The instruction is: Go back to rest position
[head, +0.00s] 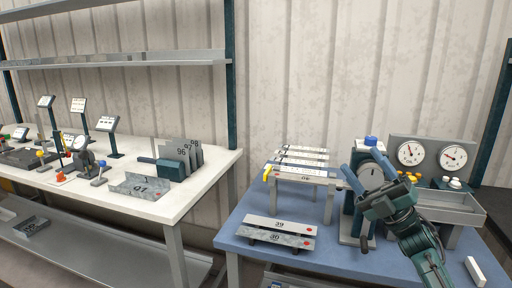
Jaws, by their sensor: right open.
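My right gripper (361,162) reaches in from the lower right over the blue table (330,262). It is open, its two teal fingers apart and pointing up and left. It overlaps the device with a round dial (371,175) and a blue top on that table; I cannot tell whether it touches it. Nothing shows between the fingers. My left gripper is not in view.
Left of my gripper a rack holds pale bars (304,163); labelled bars (281,226) lie in front. Two gauges (430,153) stand behind a grey tray (452,208) on the right. A white table (190,192) with parts stands at left. The blue table's front middle is clear.

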